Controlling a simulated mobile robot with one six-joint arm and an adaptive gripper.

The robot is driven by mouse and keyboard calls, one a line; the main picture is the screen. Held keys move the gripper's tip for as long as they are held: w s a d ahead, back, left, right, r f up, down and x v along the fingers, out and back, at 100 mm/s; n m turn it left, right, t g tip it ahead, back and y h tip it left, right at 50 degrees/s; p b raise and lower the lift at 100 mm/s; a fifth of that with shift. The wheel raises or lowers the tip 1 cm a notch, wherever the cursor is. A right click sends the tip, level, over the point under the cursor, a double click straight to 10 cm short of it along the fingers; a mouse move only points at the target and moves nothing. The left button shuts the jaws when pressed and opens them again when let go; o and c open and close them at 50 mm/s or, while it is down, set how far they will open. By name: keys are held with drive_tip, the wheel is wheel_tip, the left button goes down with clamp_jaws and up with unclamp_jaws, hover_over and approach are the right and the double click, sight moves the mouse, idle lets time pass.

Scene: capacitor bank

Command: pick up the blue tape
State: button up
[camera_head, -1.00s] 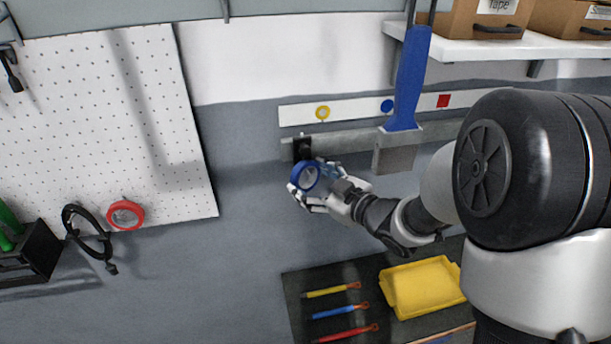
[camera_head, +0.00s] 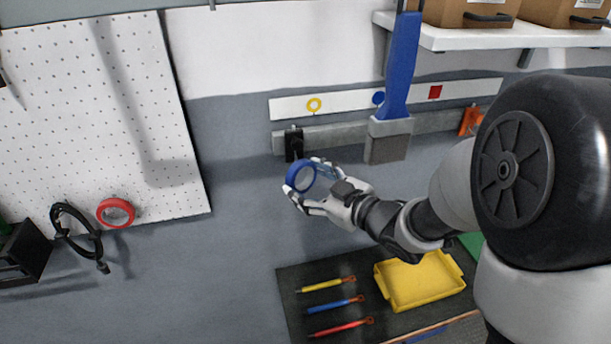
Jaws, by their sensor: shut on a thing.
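The blue tape (camera_head: 291,178) is a ring-shaped roll held at the fingertips of my gripper (camera_head: 306,184). My gripper is shut on it, and its fingers hide part of the roll. The tape is in front of the grey wall, just below a black hook (camera_head: 294,144) on the rail, and looks apart from that hook.
A red tape (camera_head: 116,213) and a black cable loop (camera_head: 75,232) hang at the pegboard (camera_head: 95,120). Below are a yellow tray (camera_head: 420,281) and several coloured tools on a dark mat (camera_head: 300,280).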

drive_tip(key=s+d+b, duration=0.4)
drive_tip(key=s+b, duration=0.8)
drive_tip(key=s, duration=0.2)
drive_tip(key=shift+b, duration=0.4)
